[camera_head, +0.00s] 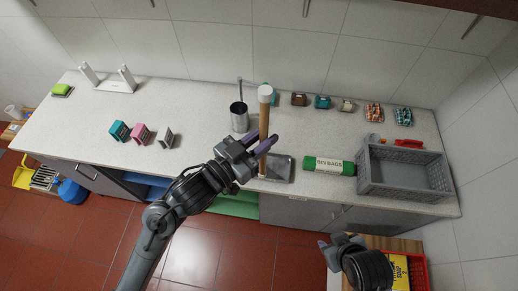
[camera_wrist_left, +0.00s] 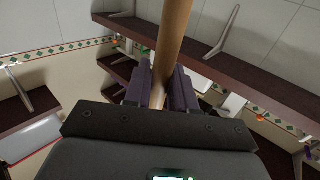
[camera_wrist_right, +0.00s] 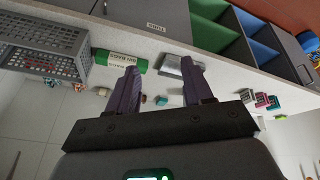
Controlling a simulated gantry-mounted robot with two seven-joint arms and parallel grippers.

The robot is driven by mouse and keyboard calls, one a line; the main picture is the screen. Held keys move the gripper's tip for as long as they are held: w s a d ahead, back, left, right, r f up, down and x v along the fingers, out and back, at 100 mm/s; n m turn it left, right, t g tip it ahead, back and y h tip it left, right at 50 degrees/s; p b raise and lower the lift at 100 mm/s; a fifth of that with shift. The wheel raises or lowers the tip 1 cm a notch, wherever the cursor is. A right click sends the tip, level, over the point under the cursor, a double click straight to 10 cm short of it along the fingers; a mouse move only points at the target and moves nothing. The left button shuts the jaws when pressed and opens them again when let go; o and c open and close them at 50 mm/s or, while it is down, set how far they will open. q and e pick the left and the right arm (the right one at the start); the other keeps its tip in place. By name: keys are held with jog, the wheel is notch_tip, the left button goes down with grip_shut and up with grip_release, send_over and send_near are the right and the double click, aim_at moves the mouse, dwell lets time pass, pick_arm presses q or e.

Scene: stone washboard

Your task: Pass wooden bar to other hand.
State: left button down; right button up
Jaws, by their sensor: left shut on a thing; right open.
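The wooden bar (camera_head: 264,122) is a light brown rod with a whitish upper end. It stands nearly upright in the head view, above the counter's middle. My left gripper (camera_head: 258,148) is shut on it; in the left wrist view the bar (camera_wrist_left: 174,35) passes between the fingers (camera_wrist_left: 175,88). My right gripper (camera_head: 335,241) is low at the right in the head view, in front of the counter and well apart from the bar. In the right wrist view its fingers (camera_wrist_right: 163,88) are spread with nothing between them.
A stone counter (camera_head: 205,110) carries a metal cup (camera_head: 239,117), a green bin bags roll (camera_head: 328,165), a grey crate (camera_head: 404,173) and a shallow metal tray (camera_head: 280,169). Several small packs line the back. A red crate (camera_head: 418,272) stands low at the right.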

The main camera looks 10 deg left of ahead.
jog(key=w+a+r+n+t+y, duration=0.1)
jog(key=w+a+r+n+t, duration=0.1)
jog(key=w+a+r+n, duration=0.35)
jog(key=w+a+r+n+t, duration=0.2)
jog(key=w+a+r+n, duration=0.1)
jog(key=a+r+n, duration=0.55)
jog(key=a+r+n+t, duration=0.2)
jog(key=a+r+n, duration=0.1)
jog(key=r+n, duration=0.55)
jog(key=a+r+n+t, duration=0.3)
jog(key=a+r+n, duration=0.1)
jog(key=r+n, duration=0.4)
jog(key=w+a+f+n, duration=0.1)
jog(key=w+f, duration=0.4)
jog(key=w, duration=0.5)
jog(key=shift+w+f, duration=0.25)
jog(key=shift+w, duration=0.1)
